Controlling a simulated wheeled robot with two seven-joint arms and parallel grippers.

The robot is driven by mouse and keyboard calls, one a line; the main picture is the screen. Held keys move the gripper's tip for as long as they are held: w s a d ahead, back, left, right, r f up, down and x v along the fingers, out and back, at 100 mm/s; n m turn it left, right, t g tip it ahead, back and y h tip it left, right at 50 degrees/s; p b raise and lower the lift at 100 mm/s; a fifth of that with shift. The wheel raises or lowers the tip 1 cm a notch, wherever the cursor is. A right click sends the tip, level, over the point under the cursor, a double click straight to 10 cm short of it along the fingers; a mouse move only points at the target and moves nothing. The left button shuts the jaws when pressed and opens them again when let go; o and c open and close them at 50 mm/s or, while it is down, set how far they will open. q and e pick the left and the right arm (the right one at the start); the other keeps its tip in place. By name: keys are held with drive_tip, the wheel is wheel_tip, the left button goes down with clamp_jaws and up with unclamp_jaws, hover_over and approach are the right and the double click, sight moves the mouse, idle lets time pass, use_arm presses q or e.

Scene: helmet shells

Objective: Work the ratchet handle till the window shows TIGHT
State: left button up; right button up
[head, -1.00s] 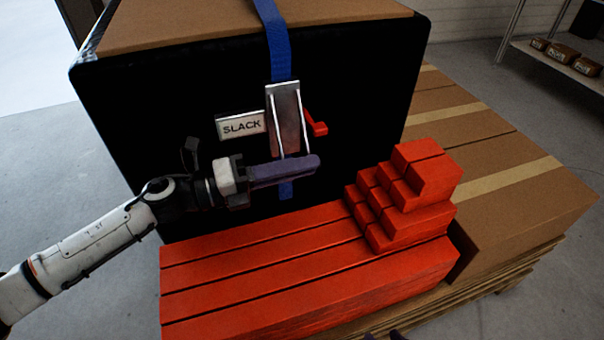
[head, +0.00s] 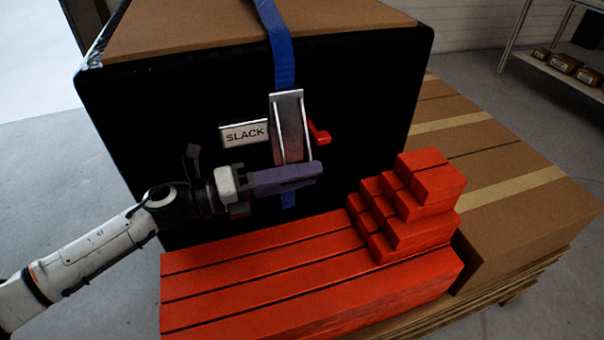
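The ratchet (head: 290,118) is a silver metal piece on a blue strap (head: 280,62), mounted on the black front of a large box. The window (head: 244,134) to its left reads SLACK. A small red lever (head: 319,134) sticks out at its right. My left gripper (head: 316,172), with purple fingers pointing right, is across the lower end of the ratchet and hides part of it and of the strap. The fingers look close together. I cannot tell whether they hold the handle's end or only lie in front of it. My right gripper is out of view.
Long red blocks (head: 290,280) lie below my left gripper, with a stepped stack of small red blocks (head: 425,185) to the right. Brown cartons (head: 510,190) on a pallet fill the right side. A shelf (head: 555,65) stands at the back right.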

use_arm(q)
drive_tip(key=v, duration=1)
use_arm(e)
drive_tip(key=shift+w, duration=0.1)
